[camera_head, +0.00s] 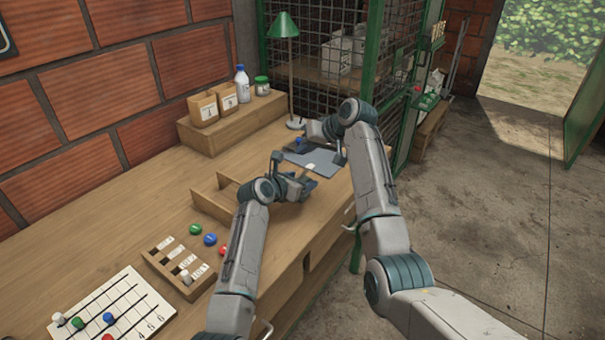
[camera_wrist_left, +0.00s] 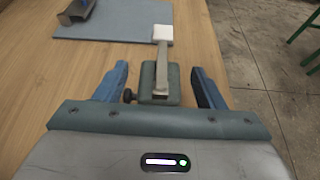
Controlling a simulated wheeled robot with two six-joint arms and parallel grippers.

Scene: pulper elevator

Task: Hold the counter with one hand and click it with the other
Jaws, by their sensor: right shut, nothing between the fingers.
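The counter (camera_wrist_left: 160,82) has a grey-green body, a small dark side knob and a metal lever ending in a white pad. In the left wrist view it lies between the fingers of my left gripper (camera_wrist_left: 158,68), with a gap on each side. The gripper is open around it. In the head view my left gripper (camera_head: 296,180) is low over the bench, and the white pad (camera_head: 310,167) shows just beyond it. My right gripper (camera_head: 303,144) is shut and empty above the mat, beyond and left of the pad. It also shows in the left wrist view (camera_wrist_left: 76,10).
A blue-grey mat (camera_wrist_left: 110,25) lies on the wooden bench (camera_head: 130,225) beyond the counter. A green lamp (camera_head: 284,28) and a raised shelf (camera_head: 232,122) stand behind. A wooden tray (camera_head: 160,262) and coloured tokens are at left. The bench edge is close on the right.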

